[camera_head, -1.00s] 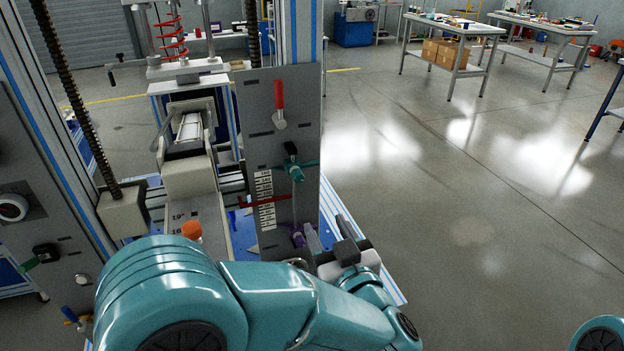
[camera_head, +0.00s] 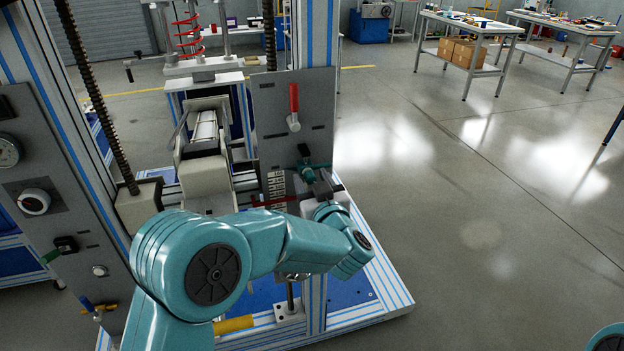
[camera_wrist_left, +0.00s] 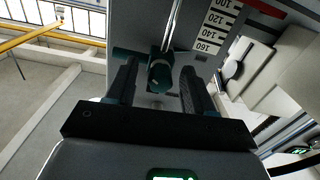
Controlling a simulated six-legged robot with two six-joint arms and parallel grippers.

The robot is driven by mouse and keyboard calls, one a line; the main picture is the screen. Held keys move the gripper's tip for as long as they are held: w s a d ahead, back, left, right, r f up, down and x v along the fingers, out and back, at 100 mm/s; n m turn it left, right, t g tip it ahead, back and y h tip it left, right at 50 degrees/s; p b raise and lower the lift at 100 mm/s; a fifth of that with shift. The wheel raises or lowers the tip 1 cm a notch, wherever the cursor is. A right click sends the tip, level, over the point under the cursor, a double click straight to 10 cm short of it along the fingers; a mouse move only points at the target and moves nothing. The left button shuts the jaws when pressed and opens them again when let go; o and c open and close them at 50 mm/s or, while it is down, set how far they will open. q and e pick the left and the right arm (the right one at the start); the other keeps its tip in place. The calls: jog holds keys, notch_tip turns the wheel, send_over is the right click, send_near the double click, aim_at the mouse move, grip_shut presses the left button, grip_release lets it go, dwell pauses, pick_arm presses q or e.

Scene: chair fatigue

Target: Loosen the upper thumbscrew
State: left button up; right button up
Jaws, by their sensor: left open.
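The upper thumbscrew (camera_head: 306,171), a teal knob with a dark part above it, is on the grey upright panel (camera_head: 285,92). In the left wrist view the teal thumbscrew (camera_wrist_left: 160,74) faces me, between the two dark fingers. My left gripper (camera_head: 318,186) is open, at the thumbscrew on the panel's lower right; it also shows in the left wrist view (camera_wrist_left: 158,82). A gap shows between each finger and the knob; whether either touches is unclear. The lower part of the panel is hidden behind my left arm. My right gripper is out of view.
A scale strip (camera_head: 276,185) with a red pointer (camera_head: 272,201) sits beside the thumbscrew. A red handle (camera_head: 294,100) is higher on the panel. A white carriage (camera_head: 205,173) stands to the left. The floor to the right is open.

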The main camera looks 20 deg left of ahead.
pick_arm(q)
jog(key=shift+a, duration=0.1)
grip_shut()
